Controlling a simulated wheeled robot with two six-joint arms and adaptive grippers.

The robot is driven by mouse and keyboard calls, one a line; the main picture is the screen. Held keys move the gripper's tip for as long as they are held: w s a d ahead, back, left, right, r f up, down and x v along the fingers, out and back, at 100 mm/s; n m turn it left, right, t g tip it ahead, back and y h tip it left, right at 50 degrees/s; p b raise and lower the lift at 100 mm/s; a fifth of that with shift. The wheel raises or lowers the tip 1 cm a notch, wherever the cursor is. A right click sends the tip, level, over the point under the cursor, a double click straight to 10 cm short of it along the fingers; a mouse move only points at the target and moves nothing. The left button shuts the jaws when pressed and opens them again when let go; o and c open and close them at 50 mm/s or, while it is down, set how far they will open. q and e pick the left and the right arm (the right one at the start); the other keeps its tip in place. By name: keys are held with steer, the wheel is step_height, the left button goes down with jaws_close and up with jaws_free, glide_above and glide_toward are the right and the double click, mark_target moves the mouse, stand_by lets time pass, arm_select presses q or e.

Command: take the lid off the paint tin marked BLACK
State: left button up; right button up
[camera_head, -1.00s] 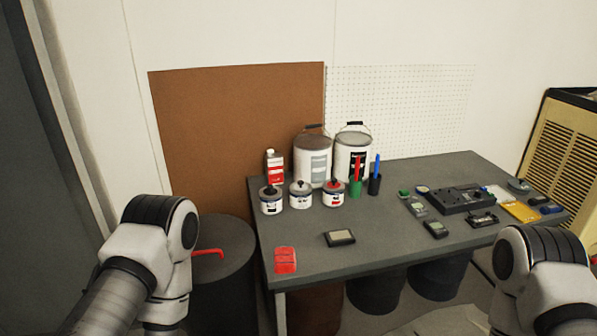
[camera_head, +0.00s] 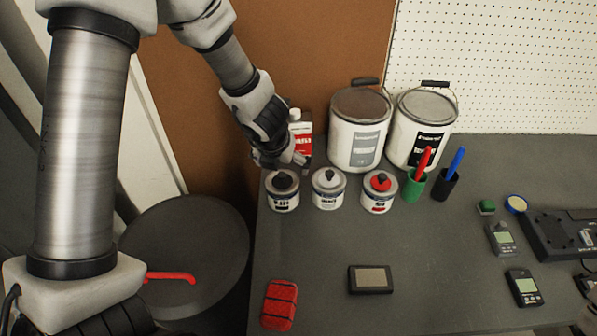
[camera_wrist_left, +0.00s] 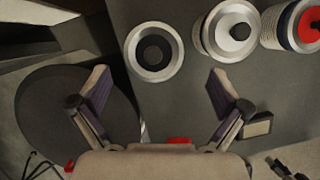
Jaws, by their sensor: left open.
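Three small paint tins stand in a row on the grey workbench. The left tin (camera_head: 283,194) has a black disc and knob on its lid (camera_wrist_left: 153,50); its label is too small to read, but its black top fits the BLACK tin. The middle tin (camera_head: 328,190) has a grey lid with a black knob, and the right tin (camera_head: 379,194) has a red-centred lid. My left gripper (camera_head: 285,160) is open and empty, just behind and above the left tin. In the left wrist view its spread fingers (camera_wrist_left: 158,88) point toward that tin, apart from it. My right gripper is out of view.
A red-and-white bottle (camera_head: 301,132) stands close by my left gripper. Two large paint buckets (camera_head: 358,140) stand behind the tins. Green and black cups (camera_head: 413,187) hold markers on the right. A red case (camera_head: 279,304) and dark box (camera_head: 370,279) lie in front. A dark drum (camera_head: 190,235) stands left of the bench.

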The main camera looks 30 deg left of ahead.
mark_target(281, 179)
arm_select(q)
steer(key=shift+s+f, duration=0.1)
steer(key=shift+f, duration=0.45)
steer(key=shift+s+a+f+b, duration=0.3)
steer(key=shift+s+f+b, duration=0.3)
steer(key=shift+f, duration=0.15)
steer(key=x, duration=0.4)
steer(key=shift+w+b, duration=0.4)
steer(key=shift+w, duration=0.05)
steer(key=shift+s+r, duration=0.2)
steer(key=shift+r, duration=0.05)
steer(key=shift+s+r, duration=0.1)
steer(key=c, duration=1.3)
steer(key=shift+d, duration=0.1)
steer(key=c, duration=0.4)
steer(key=shift+s, duration=0.15)
jaws_close()
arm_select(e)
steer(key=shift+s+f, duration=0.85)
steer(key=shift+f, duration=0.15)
